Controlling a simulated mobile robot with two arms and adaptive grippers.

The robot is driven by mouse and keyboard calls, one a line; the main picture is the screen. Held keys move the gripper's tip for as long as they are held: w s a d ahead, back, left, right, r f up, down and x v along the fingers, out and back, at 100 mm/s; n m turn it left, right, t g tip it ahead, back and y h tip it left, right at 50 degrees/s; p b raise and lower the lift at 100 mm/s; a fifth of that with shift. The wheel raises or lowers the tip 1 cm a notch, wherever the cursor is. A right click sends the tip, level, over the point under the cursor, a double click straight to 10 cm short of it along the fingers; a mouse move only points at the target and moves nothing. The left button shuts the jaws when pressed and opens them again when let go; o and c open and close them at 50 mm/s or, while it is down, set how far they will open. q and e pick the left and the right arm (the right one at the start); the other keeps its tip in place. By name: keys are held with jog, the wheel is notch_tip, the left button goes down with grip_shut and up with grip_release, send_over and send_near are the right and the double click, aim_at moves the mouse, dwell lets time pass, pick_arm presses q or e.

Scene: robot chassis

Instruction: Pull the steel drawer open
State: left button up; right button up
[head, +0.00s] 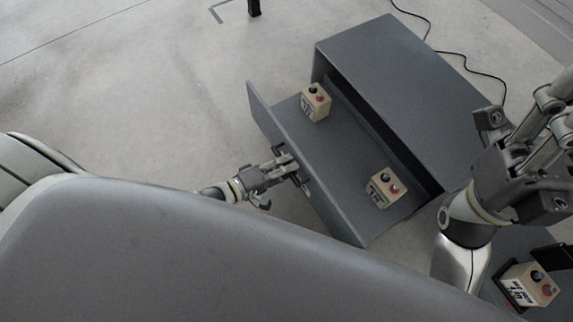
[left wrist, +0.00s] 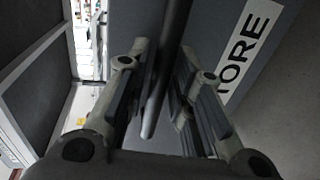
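The steel drawer (head: 340,150) is a dark grey open tray pulled well out of its grey cabinet (head: 395,85), with its front panel (head: 300,165) towards the lower left. My left gripper (head: 290,170) is at the middle of the front panel's outer face. In the left wrist view, the bar handle (left wrist: 170,65) runs between the fingers of my left gripper (left wrist: 172,60), which look closed on it near the tips. The panel behind carries a white label (left wrist: 250,40) reading "ORE". My right gripper (head: 520,155) is raised at the right, away from the drawer; its fingertips are unclear.
Two beige button boxes stand in the drawer, one at the far end (head: 315,103) and one at the near end (head: 385,188). Another beige box (head: 530,285) sits in a black holder at lower right. A black cable (head: 470,62) lies behind the cabinet. Floor at left is clear.

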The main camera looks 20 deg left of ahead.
pick_arm(q)
jog(key=v, duration=1.1)
jog(key=shift+s+a, duration=0.2)
jog(key=shift+a, duration=0.05)
jog(key=shift+r, duration=0.1)
